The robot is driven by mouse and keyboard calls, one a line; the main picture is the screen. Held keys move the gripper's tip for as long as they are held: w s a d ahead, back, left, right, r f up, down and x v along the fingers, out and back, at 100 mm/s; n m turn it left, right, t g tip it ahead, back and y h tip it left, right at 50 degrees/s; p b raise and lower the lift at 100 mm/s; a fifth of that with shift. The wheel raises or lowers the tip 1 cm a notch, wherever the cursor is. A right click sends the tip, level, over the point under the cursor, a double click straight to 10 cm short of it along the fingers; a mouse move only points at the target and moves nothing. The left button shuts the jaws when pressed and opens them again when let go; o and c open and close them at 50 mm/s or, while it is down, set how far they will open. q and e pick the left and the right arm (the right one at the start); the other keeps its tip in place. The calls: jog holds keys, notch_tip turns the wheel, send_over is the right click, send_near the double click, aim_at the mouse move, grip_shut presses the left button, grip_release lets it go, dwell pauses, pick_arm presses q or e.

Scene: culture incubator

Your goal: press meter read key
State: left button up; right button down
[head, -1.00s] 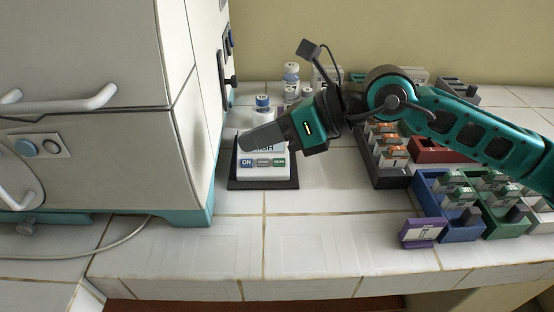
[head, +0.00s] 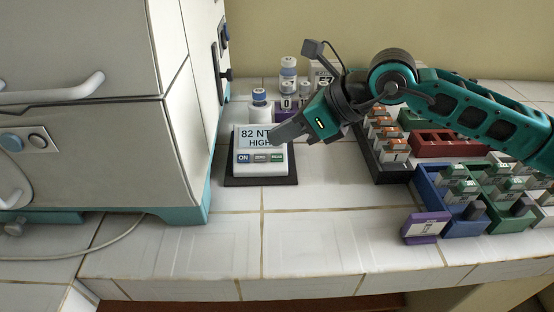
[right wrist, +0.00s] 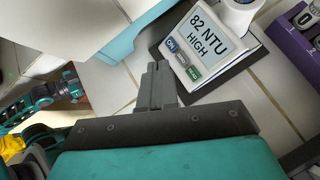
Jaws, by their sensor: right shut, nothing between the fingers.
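The meter (head: 244,171) is a white box on a dark base. Its display (head: 259,137) reads "82 NTU HIGH". Below it are a blue ON key (head: 243,157), a grey ZERO key (head: 260,157) and a green READ key (head: 277,156). In the right wrist view the READ key (right wrist: 194,73) is uncovered. My right gripper (head: 275,140) is shut and empty. Its fingertips overlap the display's right edge in the head view. In the right wrist view the fingertips (right wrist: 156,68) appear beside the keys, apart from the READ key. My left gripper is not recognisable in either view.
A blue-capped vial (head: 259,103) stands at the meter's back, with another vial (head: 288,75) behind. A large white cabinet (head: 185,150) is close on the left. Dark, red, blue (head: 462,229) and green racks stand right, with a purple block (head: 425,228) in front. The front tiles are clear.

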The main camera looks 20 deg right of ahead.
aim_at(277, 157)
jog(key=f+b, duration=0.1)
jog(key=w+f, duration=0.1)
jog(key=f, duration=0.1)
jog(key=w+f+b, duration=0.1)
jog(key=shift+d+f+b, duration=0.25)
jog(key=shift+f+b, duration=0.05)
jog(key=shift+b, duration=0.05)
jog(key=shift+w+d+f+b, duration=0.1)
jog(key=shift+w+f+b, duration=0.15)
jog(key=shift+f+b, duration=0.1)
pick_arm(q)
jog(key=shift+w+d+f+h, duration=0.2)
jog(key=shift+w+d+h, duration=0.2)
jog(key=shift+w+d, duration=0.45)
jog(key=shift+s+f, duration=0.25)
jog(key=shift+s, duration=0.1)
pick_arm(e)
jog(key=shift+w, duration=0.1)
jog(key=shift+w+f+b, duration=0.15)
jog(key=shift+f+b, duration=0.25)
jog(key=shift+f, duration=0.05)
pick_arm(q)
jog(key=shift+f, duration=0.45)
jog(key=shift+w, duration=0.1)
